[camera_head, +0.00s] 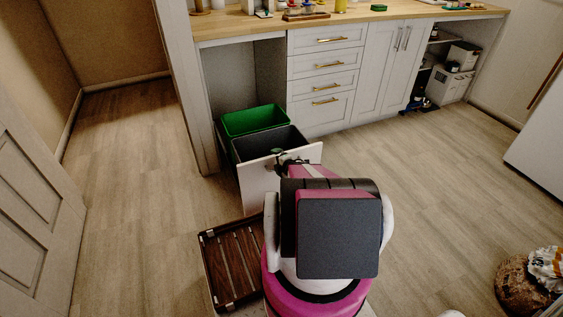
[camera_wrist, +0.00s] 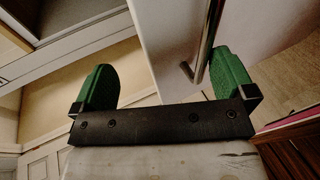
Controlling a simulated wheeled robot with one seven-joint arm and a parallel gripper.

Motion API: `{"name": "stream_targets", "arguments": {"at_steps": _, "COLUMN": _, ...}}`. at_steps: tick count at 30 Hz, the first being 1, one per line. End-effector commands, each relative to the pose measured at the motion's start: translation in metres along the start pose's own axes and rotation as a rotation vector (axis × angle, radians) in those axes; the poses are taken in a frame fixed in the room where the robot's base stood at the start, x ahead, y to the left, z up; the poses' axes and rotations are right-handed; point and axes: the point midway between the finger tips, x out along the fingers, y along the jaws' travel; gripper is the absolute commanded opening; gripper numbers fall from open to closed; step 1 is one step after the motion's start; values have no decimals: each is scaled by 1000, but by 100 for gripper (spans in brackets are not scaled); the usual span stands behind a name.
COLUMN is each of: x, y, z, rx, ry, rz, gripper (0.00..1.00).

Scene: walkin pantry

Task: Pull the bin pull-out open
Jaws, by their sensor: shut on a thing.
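The bin pull-out stands out from the counter's left bay, with its white front panel (camera_head: 258,190) well forward of the cabinet line. A green bin (camera_head: 250,120) and a dark grey bin (camera_head: 268,142) show behind the panel. My gripper (camera_head: 291,160) is at the panel, partly hidden by my arm. In the wrist view my gripper (camera_wrist: 162,75) has its green fingers wide apart, one on each side of the white panel (camera_wrist: 165,35). A metal bar handle (camera_wrist: 203,45) lies against the right finger. The exact contact is partly hidden.
A slatted wooden piece (camera_head: 232,262) lies on the floor just left of my base. Drawers (camera_head: 327,65) stand right of the bins. A door (camera_head: 32,215) is at the left, a woven basket (camera_head: 523,286) at lower right.

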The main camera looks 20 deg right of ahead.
Motion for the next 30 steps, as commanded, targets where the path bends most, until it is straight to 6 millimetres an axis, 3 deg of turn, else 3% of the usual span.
{"name": "stream_targets", "arguments": {"at_steps": 1, "x": -26, "y": 52, "z": -55, "rx": 1, "ry": 233, "rz": 203, "gripper": 82}}
{"name": "stream_targets", "arguments": {"at_steps": 4, "x": -28, "y": 58, "z": -66, "rx": 0, "ry": 231, "rz": 203, "gripper": 78}}
{"name": "stream_targets", "arguments": {"at_steps": 6, "x": -29, "y": 60, "z": -72, "rx": -1, "ry": 231, "rz": 201, "gripper": 36}}
{"name": "stream_targets", "arguments": {"at_steps": 30, "x": -18, "y": 61, "z": -73, "rx": 26, "ry": 197, "rz": 183, "gripper": 36}}
